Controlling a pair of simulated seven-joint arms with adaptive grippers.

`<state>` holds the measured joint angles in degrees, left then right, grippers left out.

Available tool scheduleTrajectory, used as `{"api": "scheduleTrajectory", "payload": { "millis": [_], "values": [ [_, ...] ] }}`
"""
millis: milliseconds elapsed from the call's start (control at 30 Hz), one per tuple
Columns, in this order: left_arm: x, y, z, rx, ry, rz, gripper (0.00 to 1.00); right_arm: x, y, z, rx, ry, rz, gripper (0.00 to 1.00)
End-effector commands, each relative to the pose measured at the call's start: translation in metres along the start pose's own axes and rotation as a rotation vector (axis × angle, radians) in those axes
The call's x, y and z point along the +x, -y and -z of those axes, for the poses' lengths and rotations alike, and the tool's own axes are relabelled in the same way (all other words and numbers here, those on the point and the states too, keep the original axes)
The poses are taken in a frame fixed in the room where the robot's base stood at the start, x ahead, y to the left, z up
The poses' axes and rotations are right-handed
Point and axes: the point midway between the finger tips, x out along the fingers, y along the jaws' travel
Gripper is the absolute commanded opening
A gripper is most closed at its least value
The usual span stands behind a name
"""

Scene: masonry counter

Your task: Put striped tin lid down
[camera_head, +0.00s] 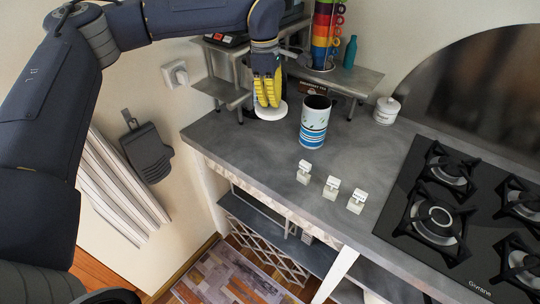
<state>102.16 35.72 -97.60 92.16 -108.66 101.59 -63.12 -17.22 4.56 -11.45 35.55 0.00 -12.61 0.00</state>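The striped tin (314,124), white with blue bands at its foot, stands upright on the grey counter (245,138). Its top is open and dark inside. My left gripper (268,100) points down to the left of the tin, with its yellow fingers close together on the striped tin lid (271,113). The lid is a flat white disc just below the fingertips, apart from the tin. Its grip point is hidden by the fingers, and I cannot tell whether its underside touches the counter. My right gripper is out of view.
A small shelf (362,82) behind carries a stack of coloured cups (325,35) and a teal bottle (350,52). A white lidded jar (386,110) stands right. Small label holders (331,188) line the front edge; a gas hob (437,220) is at right. Counter left of the tin is clear.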

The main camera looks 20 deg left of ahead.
Motion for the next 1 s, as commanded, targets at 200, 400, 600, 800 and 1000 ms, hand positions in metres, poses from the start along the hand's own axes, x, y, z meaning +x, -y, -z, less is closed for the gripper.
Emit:
{"api": "scheduleTrajectory", "payload": {
  "millis": [200, 400, 600, 800, 1000],
  "values": [
    [0.036, 0.001, 0.004, 0.013, -0.002, 0.006, 0.0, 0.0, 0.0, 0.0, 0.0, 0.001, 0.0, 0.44],
    [0.082, 0.001, 0.009, 0.011, -0.002, 0.007, 0.0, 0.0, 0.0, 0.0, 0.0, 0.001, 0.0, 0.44],
    [0.122, 0.001, 0.013, 0.011, -0.002, 0.005, 0.0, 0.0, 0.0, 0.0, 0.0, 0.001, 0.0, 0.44],
    [0.147, 0.0, 0.015, 0.01, -0.001, 0.002, 0.0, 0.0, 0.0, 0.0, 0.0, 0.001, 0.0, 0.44],
    [0.155, 0.0, 0.016, 0.011, -0.001, 0.001, 0.0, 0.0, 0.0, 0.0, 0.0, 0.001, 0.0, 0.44]
  ]
}}
